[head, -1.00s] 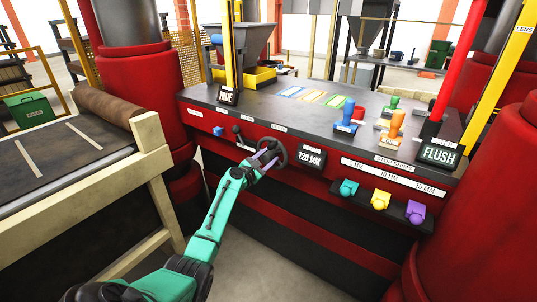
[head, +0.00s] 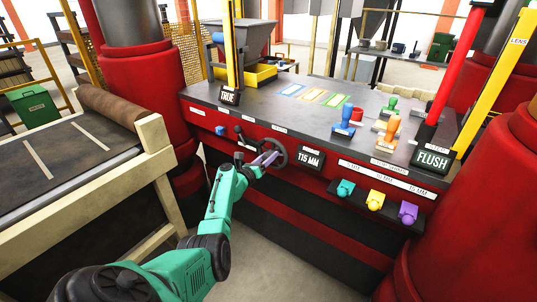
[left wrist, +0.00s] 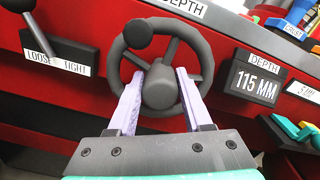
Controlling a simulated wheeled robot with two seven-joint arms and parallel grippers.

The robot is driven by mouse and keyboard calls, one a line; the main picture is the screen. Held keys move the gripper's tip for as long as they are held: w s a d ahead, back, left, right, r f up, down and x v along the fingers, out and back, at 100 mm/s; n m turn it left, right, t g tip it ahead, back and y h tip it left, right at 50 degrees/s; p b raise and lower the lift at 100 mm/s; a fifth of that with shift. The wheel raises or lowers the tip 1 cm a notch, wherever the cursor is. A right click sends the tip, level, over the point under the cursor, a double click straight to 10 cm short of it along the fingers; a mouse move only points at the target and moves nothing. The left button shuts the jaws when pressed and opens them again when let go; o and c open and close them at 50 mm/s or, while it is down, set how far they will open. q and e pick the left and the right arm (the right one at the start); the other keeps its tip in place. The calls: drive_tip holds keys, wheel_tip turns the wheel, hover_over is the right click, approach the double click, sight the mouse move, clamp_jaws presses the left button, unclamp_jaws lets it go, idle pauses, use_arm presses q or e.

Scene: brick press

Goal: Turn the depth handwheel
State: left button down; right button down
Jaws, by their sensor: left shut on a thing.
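The depth handwheel (left wrist: 203,44) is a dark grey spoked wheel with a round knob (left wrist: 138,33) at its upper left in the left wrist view. It also shows on the red press front in the head view (head: 286,154). My left gripper (left wrist: 161,80) has its two pale purple fingers on either side of the wheel's hub (left wrist: 161,87), shut on it. In the head view my left gripper (head: 266,158) reaches the wheel from the front left. The depth display (left wrist: 256,82) right of the wheel reads 115 MM. My right gripper is not in view.
A lever (left wrist: 38,35) marked LOOSE and TIGHT stands left of the wheel. Teal (head: 345,188), yellow (head: 375,200) and purple (head: 407,212) pieces sit on a front ledge at right. Several stamps stand on the press top. A conveyor (head: 70,150) lies at left.

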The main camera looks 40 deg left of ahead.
use_arm(q)
drive_tip(key=n+p, duration=0.1)
drive_tip(key=n, duration=0.3)
drive_tip(key=shift+f+n, duration=0.1)
drive_tip(key=shift+n, duration=0.3)
idle(0.4)
drive_tip(key=shift+c, duration=1.7)
unclamp_jaws()
drive_tip(key=s+p, duration=0.4)
drive_tip(key=shift+s+r+p, duration=0.25)
drive_tip(key=shift+r+p, duration=0.05)
drive_tip(key=shift+p, duration=0.1)
drive_tip(key=p, duration=0.2)
approach(265, 159)
drive_tip(key=shift+s+f, duration=0.25)
drive_tip(key=shift+s, duration=0.9)
